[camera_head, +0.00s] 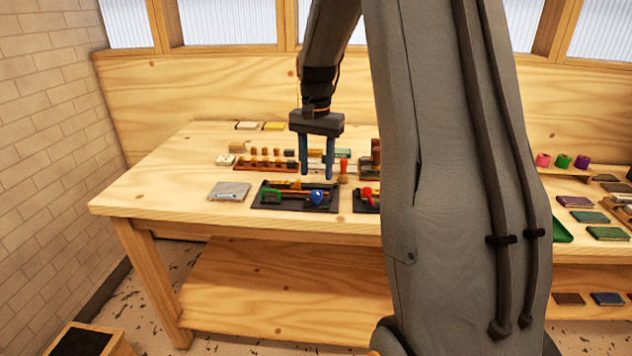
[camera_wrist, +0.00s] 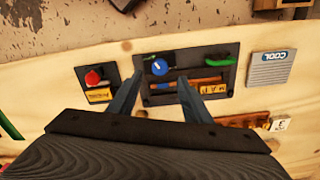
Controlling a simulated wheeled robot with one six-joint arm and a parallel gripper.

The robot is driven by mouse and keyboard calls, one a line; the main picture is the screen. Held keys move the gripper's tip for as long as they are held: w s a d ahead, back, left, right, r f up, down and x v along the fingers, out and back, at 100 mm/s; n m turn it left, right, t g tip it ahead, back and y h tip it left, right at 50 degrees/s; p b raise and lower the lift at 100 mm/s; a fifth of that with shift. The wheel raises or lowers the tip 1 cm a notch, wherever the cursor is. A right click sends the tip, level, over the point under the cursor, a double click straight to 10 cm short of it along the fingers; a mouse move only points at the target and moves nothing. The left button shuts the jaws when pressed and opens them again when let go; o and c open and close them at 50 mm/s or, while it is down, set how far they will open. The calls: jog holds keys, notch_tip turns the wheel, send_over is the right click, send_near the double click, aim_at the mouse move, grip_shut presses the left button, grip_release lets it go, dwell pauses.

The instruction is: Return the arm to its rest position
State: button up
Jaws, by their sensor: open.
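My gripper (camera_head: 317,157) hangs from my arm, pointing down over the wooden table (camera_head: 150,198). Its two fingers are apart with nothing between them. In the wrist view my gripper (camera_wrist: 157,95) shows its open fingers over a dark tray (camera_wrist: 148,97). The tray holds a blue round knob (camera_wrist: 160,67) and a green piece (camera_wrist: 219,60). My large grey arm link hides the middle right of the table.
A second dark tray with a red knob (camera_wrist: 93,78) lies beside the first. A grey card (camera_head: 229,191) lies left of the trays. Rows of small blocks (camera_head: 265,165) stand behind. Coloured rolls (camera_head: 562,161) and flat packets (camera_head: 607,233) are at right. The table's left end is bare.

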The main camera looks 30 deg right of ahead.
jog(key=shift+r, duration=0.5)
jog(key=s+a+f+n, duration=0.3)
jog(key=s+a+n, duration=0.2)
jog(key=s+a, duration=0.3)
jog(key=s+a+f+n, duration=0.4)
jog(key=s+a, duration=0.5)
jog(key=s, duration=0.5)
jog(key=shift+f+n+t, duration=0.3)
jog(key=shift+n+t, duration=0.1)
jog(key=shift+n, duration=0.1)
jog(key=shift+s, duration=0.1)
